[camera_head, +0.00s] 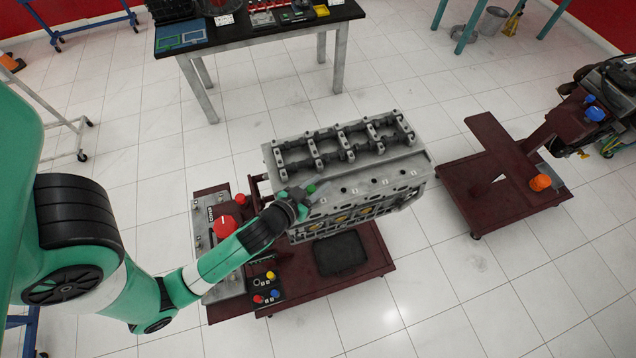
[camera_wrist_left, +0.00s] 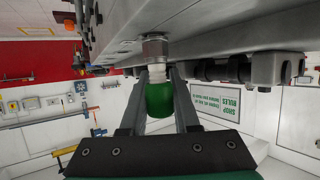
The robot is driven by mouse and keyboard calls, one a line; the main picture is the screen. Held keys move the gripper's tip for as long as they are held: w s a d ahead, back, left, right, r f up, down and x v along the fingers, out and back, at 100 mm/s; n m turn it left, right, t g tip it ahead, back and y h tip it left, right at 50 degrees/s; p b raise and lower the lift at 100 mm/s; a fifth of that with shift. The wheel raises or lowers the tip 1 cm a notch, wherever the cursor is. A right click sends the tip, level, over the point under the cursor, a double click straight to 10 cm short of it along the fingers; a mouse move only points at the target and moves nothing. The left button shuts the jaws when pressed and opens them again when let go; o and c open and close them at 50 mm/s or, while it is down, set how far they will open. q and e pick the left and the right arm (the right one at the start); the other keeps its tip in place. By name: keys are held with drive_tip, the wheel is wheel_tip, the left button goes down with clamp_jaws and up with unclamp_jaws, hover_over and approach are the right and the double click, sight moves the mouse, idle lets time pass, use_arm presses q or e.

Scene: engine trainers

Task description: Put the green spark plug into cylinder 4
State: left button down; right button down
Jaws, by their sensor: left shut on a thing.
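The green spark plug (camera_wrist_left: 160,98) is between the two fingers of my left gripper (camera_wrist_left: 158,100), which is shut on its green end. Its white neck and metal hex point away from the gripper to the grey engine block. The hex is right at the block's face; I cannot tell how deep the tip sits. In the head view the green plug (camera_head: 311,189) shows at the left gripper (camera_head: 303,200), beside the left end of the engine block (camera_head: 370,180). Several holes run along that sloped face to the right. No cylinder number is readable. My right gripper is not in view.
A small black holder (camera_head: 262,283) with yellow, red and blue plugs is on the dark red cart (camera_head: 350,288), below the left arm. A red button (camera_head: 224,226) stands left of the block. A black tray (camera_head: 341,254) lies in front. Another cart (camera_head: 500,195) is at right.

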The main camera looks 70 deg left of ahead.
sight(309, 194)
use_arm(q)
drive_tip(key=c, duration=0.6)
unclamp_jaws()
drive_tip(key=shift+d, duration=0.1)
drive_tip(key=v, duration=0.2)
drive_tip(key=b+v, duration=0.1)
drive_tip(key=v, duration=0.5)
drive_tip(key=shift+d+f+b, duration=0.1)
drive_tip(key=shift+f+b, duration=0.2)
drive_tip(key=shift+b, duration=0.05)
drive_tip(key=shift+r+p+v, duration=0.25)
drive_tip(key=shift+p+v, duration=0.7)
drive_tip(key=shift+v, duration=0.85)
